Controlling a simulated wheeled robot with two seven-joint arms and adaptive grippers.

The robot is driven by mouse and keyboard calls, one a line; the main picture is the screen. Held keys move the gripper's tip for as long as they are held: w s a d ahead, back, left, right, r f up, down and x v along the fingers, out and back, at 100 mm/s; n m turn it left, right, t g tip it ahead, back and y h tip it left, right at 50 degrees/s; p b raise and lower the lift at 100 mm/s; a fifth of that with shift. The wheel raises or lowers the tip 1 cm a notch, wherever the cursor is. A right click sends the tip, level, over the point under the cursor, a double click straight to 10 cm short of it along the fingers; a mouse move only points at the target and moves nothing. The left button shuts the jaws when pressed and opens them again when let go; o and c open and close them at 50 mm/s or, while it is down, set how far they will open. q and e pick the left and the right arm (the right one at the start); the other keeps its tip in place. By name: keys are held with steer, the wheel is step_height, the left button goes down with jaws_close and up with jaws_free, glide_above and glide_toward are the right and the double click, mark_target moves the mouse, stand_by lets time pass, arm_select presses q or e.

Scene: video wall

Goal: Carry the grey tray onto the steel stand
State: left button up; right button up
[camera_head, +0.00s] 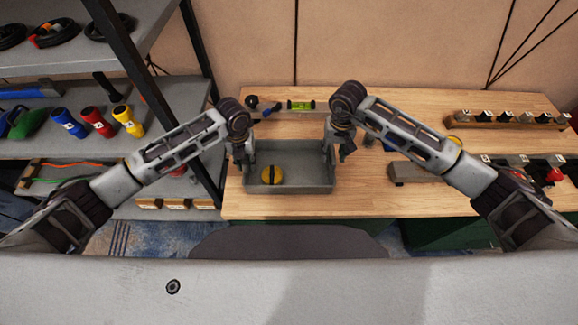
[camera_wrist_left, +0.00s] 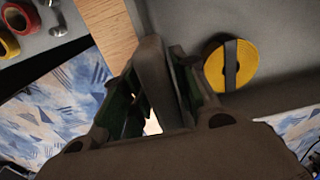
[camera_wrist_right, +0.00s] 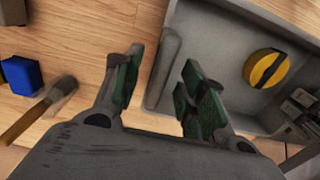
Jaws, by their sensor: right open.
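The grey tray (camera_head: 318,181) sits on the wooden table, with a yellow roll with a dark band (camera_head: 272,175) in it. My left gripper (camera_head: 243,165) is at the tray's left side. In the left wrist view its fingers (camera_wrist_left: 155,85) lie on either side of the tray's side wall; whether they press on it is unclear. My right gripper (camera_head: 341,150) is at the tray's right side. In the right wrist view its fingers (camera_wrist_right: 160,80) are apart, with the tray's edge between them. I cannot clearly pick out the steel stand.
A grey shelf rack (camera_head: 170,90) with a black post stands at the left, holding several coloured cylinders. A green level (camera_head: 301,105) lies behind the tray. A wooden rack (camera_head: 507,119) and a grey block (camera_head: 405,172) are at the right.

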arm_select(q)
steer(key=shift+f, duration=1.2)
arm_select(e)
steer(key=shift+f, duration=1.2)
arm_select(q)
steer(key=shift+c, duration=0.2)
jaws_close()
arm_select(e)
steer(key=c, duration=0.7)
jaws_close()
arm_select(q)
steer(key=shift+a, duration=0.1)
arm_select(e)
steer(key=shift+d, duration=0.1)
arm_select(q)
steer(key=shift+w, duration=0.1)
arm_select(e)
steer(key=shift+w, duration=0.1)
